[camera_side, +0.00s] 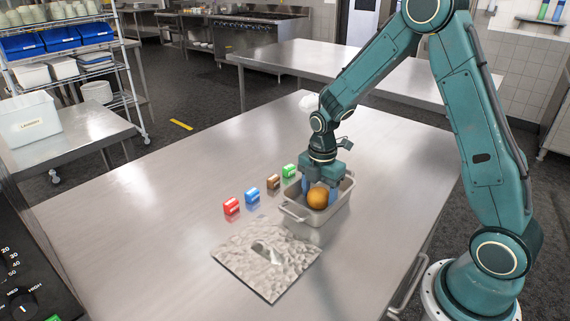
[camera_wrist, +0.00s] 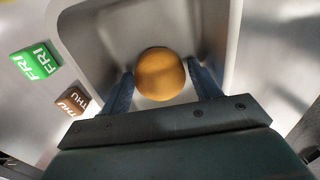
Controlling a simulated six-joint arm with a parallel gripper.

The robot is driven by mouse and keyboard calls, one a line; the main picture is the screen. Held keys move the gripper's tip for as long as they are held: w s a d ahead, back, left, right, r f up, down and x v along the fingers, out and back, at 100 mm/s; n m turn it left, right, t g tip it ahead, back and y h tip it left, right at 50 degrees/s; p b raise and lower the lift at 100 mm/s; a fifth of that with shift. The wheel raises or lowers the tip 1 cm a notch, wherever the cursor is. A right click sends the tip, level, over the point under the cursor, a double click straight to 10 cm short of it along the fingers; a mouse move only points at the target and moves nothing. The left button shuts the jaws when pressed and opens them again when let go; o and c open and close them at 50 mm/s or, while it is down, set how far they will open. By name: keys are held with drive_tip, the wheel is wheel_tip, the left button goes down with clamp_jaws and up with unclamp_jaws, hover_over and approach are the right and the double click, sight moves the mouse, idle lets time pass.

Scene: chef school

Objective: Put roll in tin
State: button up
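The round orange-brown roll (camera_side: 317,198) is within the outline of the grey metal tin (camera_side: 347,191) on the steel table. In the wrist view the roll (camera_wrist: 160,74) shows against the tin's inside (camera_wrist: 106,38). My gripper (camera_side: 319,191) points down over the tin, with one blue finger on each side of the roll. The fingers also show in the wrist view (camera_wrist: 161,80), close to the roll's sides. I cannot tell whether they touch it. The roll's underside is hidden, so I cannot tell whether it rests on the tin's floor.
Red (camera_side: 232,206), blue (camera_side: 252,195), brown (camera_side: 273,181) and green (camera_side: 289,171) day-label blocks stand in a row left of the tin. A crinkled silvery sheet (camera_side: 243,252) lies in front of it. The table's left part is clear.

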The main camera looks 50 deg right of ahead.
sight(319, 189)
drive_tip(key=shift+r, duration=0.1)
wheel_tip(319, 189, up, 12)
idle(0.8)
drive_tip(key=shift+r, duration=0.15)
idle(0.3)
drive_tip(key=s+a+r+m+t, duration=0.2)
drive_tip(key=s+r+m, duration=0.3)
drive_tip(key=s+m, duration=0.4)
drive_tip(key=s+a+r+m+t, duration=0.3)
drive_tip(key=s+a+r+m, duration=0.2)
drive_tip(key=s+m, duration=0.4)
drive_tip(key=s, duration=0.3)
drive_tip(key=shift+t, duration=0.3)
